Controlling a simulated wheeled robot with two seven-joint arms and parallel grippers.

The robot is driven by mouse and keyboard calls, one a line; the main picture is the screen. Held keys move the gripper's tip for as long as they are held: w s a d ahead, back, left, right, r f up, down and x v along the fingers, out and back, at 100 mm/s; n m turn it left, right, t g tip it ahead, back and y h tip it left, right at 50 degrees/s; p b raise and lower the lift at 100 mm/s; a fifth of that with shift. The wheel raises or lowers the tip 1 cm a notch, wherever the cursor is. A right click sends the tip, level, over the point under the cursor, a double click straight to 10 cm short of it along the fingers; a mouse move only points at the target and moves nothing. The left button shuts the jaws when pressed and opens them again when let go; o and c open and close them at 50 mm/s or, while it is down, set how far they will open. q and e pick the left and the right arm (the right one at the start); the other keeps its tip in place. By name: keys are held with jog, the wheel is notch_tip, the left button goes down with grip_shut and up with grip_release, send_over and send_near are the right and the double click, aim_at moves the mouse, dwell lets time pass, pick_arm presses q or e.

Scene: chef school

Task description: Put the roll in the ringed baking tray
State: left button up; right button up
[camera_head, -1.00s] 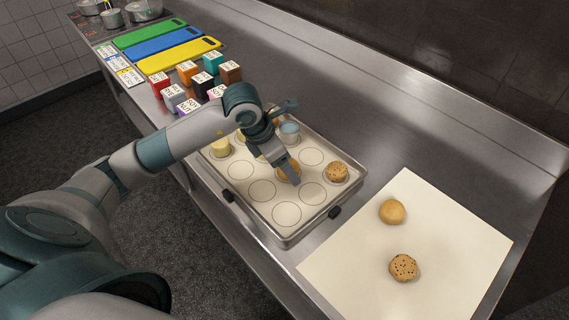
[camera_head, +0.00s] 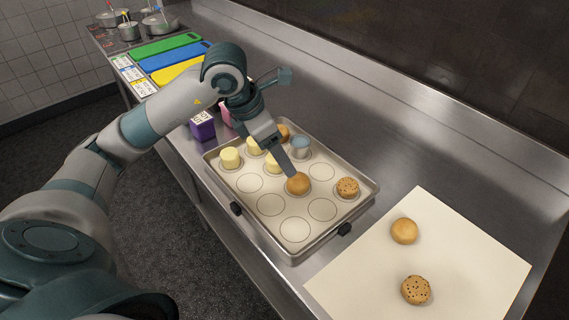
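The baking tray (camera_head: 368,203) stands on the steel counter, its white liner printed with rings. A plain golden-brown roll (camera_head: 298,185) sits in a ring near the tray's middle. My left gripper (camera_head: 291,171) is just above and behind this roll, pointing down; its finger overlaps the roll's upper edge in the picture. I cannot tell whether they touch or how far the fingers are apart. A seeded roll (camera_head: 347,188) sits in a ring at the tray's right. Another plain roll (camera_head: 404,230) and a seeded roll (camera_head: 416,290) lie on a cream sheet (camera_head: 470,250). My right gripper is out of view.
The tray also holds several pale yellow cylinders (camera_head: 230,158), a grey-blue cup (camera_head: 300,147) and a brown roll (camera_head: 283,133) at the back. Several rings are empty. A purple labelled cube (camera_head: 202,126), coloured boards (camera_head: 166,47) and pots (camera_head: 159,24) lie farther left.

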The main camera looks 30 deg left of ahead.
pick_arm(q)
jog(key=shift+s+a+r, duration=0.1)
jog(key=shift+r, duration=0.3)
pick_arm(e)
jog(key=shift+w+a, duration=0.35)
